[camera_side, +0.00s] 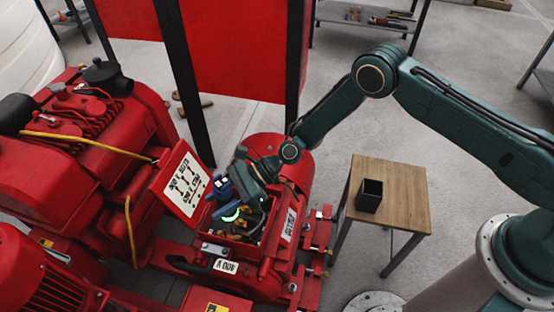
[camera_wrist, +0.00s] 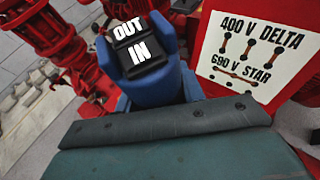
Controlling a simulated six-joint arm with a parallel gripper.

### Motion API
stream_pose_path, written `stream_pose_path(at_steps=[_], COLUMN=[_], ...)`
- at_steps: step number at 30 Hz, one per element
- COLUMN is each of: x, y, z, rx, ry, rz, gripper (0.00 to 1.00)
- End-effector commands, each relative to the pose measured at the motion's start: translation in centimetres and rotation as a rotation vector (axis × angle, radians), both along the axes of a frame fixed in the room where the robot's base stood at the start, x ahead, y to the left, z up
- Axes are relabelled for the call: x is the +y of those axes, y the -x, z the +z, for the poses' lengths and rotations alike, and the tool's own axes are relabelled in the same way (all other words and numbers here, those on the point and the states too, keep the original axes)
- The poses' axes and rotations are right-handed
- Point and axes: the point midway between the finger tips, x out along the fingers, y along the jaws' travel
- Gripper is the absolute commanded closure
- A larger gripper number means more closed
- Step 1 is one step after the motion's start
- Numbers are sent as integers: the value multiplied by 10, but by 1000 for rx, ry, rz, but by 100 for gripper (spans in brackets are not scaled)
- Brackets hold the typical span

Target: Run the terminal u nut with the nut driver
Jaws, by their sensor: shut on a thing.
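The nut driver (camera_side: 221,188) is blue, with a black switch marked OUT and IN that shows in the wrist view (camera_wrist: 150,75). My gripper (camera_side: 243,187) is shut on it and holds it over the open red terminal box (camera_side: 270,238). A green glowing ring shows just below the driver, inside the box. Terminals and orange-brown parts lie in the box, but the terminal u nut cannot be made out. The driver's tip is hidden in the wrist view, and I cannot tell whether it touches a nut.
The raised box lid (camera_side: 181,180) stands left of the driver, with a 400 V DELTA / 690 V STAR diagram; it also shows in the wrist view (camera_wrist: 213,72). A red engine (camera_side: 70,125) is further left.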

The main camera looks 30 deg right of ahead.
Motion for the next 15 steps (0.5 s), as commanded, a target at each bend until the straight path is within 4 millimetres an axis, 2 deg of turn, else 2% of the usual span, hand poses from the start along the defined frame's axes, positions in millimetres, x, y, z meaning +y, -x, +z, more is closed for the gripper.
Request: stream_pose_path(at_steps=[15], x=[1], y=[-1], z=[26], rx=[-3], ry=[-4], rz=[0], gripper=[88])
